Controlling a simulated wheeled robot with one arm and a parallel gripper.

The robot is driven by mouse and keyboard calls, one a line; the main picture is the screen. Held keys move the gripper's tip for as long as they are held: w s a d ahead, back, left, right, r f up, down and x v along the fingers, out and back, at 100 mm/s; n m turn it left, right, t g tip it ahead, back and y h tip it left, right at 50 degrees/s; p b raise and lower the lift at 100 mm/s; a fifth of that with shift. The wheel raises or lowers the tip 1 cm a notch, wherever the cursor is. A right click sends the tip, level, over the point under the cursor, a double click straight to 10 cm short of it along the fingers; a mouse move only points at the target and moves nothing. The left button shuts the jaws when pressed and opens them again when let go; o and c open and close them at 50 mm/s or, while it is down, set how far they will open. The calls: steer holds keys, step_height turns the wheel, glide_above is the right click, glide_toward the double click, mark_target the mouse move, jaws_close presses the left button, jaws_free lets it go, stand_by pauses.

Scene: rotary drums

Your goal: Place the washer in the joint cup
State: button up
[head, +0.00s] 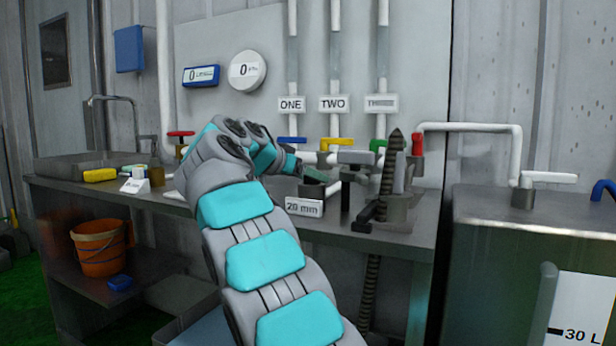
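My arm reaches up from the bottom of the head view and bends to the right over the workbench. My gripper (316,176) is at its end, just above the bench near the "20 mm" label (304,207). The fingers are small and dark here, and I cannot tell whether they are open or shut or hold anything. I cannot make out the washer. I cannot pick out the joint cup for certain; dark metal fittings (399,212) stand on the bench to the right of my gripper.
The metal workbench (100,190) has a sink at its left end and a yellow item (100,175) on it. A ribbed dark post (389,175) rises at its right. Pipes labelled ONE, TWO and THREE run down the wall behind. A steel tank (530,215) stands at right.

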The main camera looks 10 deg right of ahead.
steer(key=p+v, duration=0.1)
steer(key=v, duration=1.1)
steer(key=shift+r, duration=0.15)
steer(key=shift+w, duration=0.1)
stand_by(0.7)
